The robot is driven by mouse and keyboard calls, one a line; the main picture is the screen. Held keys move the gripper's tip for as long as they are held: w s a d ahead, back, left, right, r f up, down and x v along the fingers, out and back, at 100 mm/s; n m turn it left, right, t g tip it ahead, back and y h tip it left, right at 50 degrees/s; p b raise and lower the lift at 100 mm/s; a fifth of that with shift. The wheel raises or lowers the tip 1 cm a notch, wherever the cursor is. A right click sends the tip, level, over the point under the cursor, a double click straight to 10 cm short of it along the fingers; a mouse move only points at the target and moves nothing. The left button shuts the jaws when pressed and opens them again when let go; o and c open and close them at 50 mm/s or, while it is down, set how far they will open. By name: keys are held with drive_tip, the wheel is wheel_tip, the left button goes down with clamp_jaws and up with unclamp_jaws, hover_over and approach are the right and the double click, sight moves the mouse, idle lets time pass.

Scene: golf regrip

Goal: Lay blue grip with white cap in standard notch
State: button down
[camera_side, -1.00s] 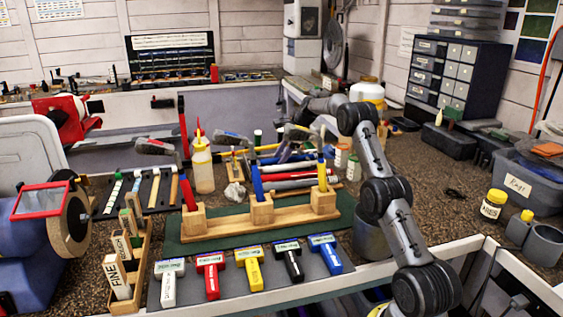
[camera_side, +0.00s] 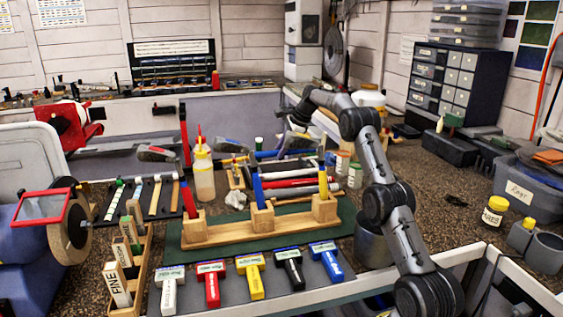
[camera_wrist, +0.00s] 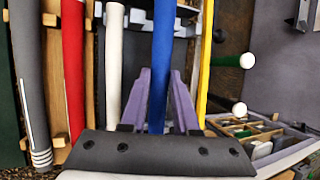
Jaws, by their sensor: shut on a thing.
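In the wrist view a long blue grip (camera_wrist: 162,50) runs between the purple fingers of my gripper (camera_wrist: 163,78), which is shut on it. Its near end is hidden by my gripper's dark body, and no white cap shows on it. In the side view my gripper (camera_side: 300,120) is above the grips at the back of the bench, its fingertips unclear. I cannot read any notch marked standard.
Red (camera_wrist: 73,65), white (camera_wrist: 114,50) and yellow (camera_wrist: 205,60) grips lie on either side. A wooden stand (camera_side: 235,231) with upright red, blue and yellow pieces is on a green mat. A bottle (camera_side: 204,180) stands to the left.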

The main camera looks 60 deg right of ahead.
drive_tip(key=shift+r, duration=2.05)
drive_tip(key=w+d+t+h, duration=0.1)
drive_tip(key=w+d+f+t+h, duration=0.1)
drive_tip(key=w+d+f+n+t+h, duration=0.1)
drive_tip(key=shift+w+d, duration=0.25)
drive_tip(key=shift+d, duration=0.05)
